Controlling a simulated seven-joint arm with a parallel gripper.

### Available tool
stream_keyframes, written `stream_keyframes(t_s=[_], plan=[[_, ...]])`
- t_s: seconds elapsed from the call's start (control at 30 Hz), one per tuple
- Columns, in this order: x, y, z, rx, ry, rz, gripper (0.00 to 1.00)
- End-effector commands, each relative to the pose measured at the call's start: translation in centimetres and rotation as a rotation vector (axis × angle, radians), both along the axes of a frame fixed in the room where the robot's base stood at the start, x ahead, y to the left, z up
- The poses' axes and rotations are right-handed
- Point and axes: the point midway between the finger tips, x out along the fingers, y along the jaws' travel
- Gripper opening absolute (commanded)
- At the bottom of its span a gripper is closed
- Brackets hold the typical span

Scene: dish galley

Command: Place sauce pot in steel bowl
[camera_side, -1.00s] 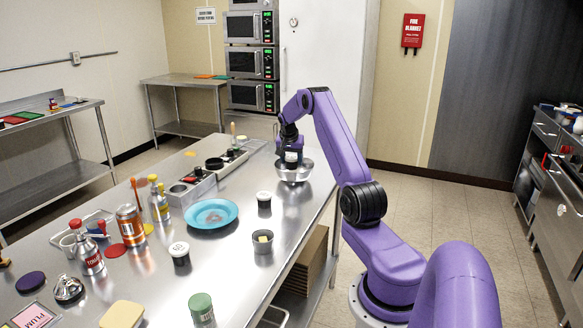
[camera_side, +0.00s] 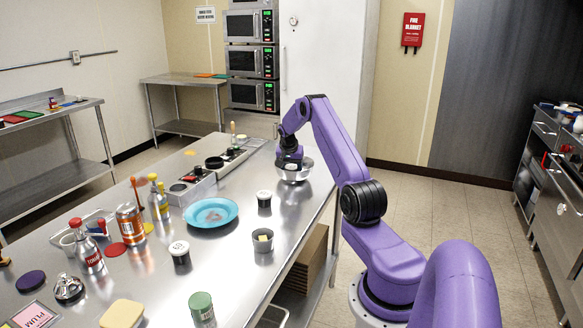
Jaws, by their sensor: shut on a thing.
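The steel bowl (camera_side: 296,177) stands near the far right end of the steel table. My gripper (camera_side: 290,166) reaches down into the bowl's mouth from above, towards its left side. It is shut on the sauce pot, a small dark pot with a white top. The pot is now mostly hidden by the gripper and the bowl, and I cannot tell whether it touches the bowl's bottom.
Two similar dark pots with white lids stand nearer, one (camera_side: 264,199) right of the blue plate (camera_side: 211,213) and one (camera_side: 180,253) in front. A grey cup (camera_side: 263,241) is near the right edge. A condiment rack (camera_side: 195,186) and bottles stand left.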

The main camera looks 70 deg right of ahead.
Motion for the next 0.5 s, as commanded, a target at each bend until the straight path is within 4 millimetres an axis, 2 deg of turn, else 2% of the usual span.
stream_keyframes(t_s=[0.1, 0.13, 0.17, 0.5], plan=[[0.01, -0.02, -0.07, -0.001, 0.0, 0.0, 0.23], [0.01, 0.0, -0.09, 0.0, 0.0, 0.0, 0.66], [0.01, 0.0, -0.08, 0.0, 0.0, 0.0, 0.7], [0.02, -0.02, 0.2, -0.001, -0.001, 0.0, 0.7]])
